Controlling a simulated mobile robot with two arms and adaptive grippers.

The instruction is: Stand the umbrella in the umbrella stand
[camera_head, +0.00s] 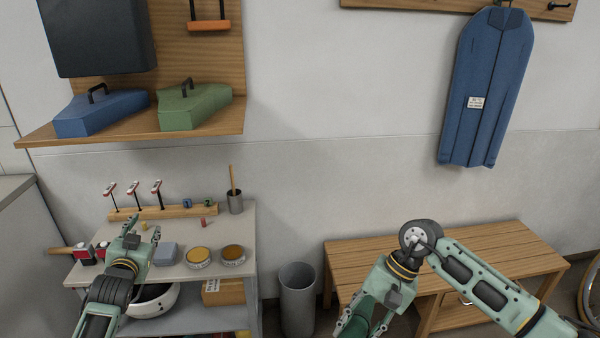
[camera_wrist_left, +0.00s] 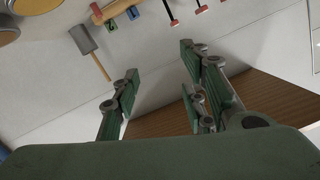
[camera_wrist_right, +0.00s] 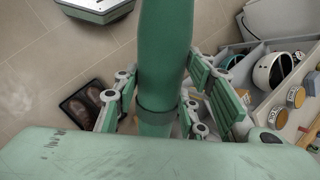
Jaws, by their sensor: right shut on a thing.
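My right gripper (camera_head: 358,322) is shut on the green umbrella (camera_wrist_right: 165,60), a rolled form with a band around it. In the right wrist view the gripper's fingers sit on both sides of it. In the head view a green part of the umbrella (camera_head: 367,308) shows at the bottom edge, and the rest is hidden or out of frame. A grey cylindrical bin (camera_head: 297,304), likely the umbrella stand, is on the floor left of the right gripper, apart from it. My left gripper (camera_head: 143,238) is open and empty above the workbench; it also shows in the left wrist view (camera_wrist_left: 160,85).
A wooden bench (camera_head: 480,247) is to the right. A dark shoe tray (camera_wrist_right: 88,105) shows in the right wrist view. A blue garment bag (camera_head: 487,90) hangs at right.

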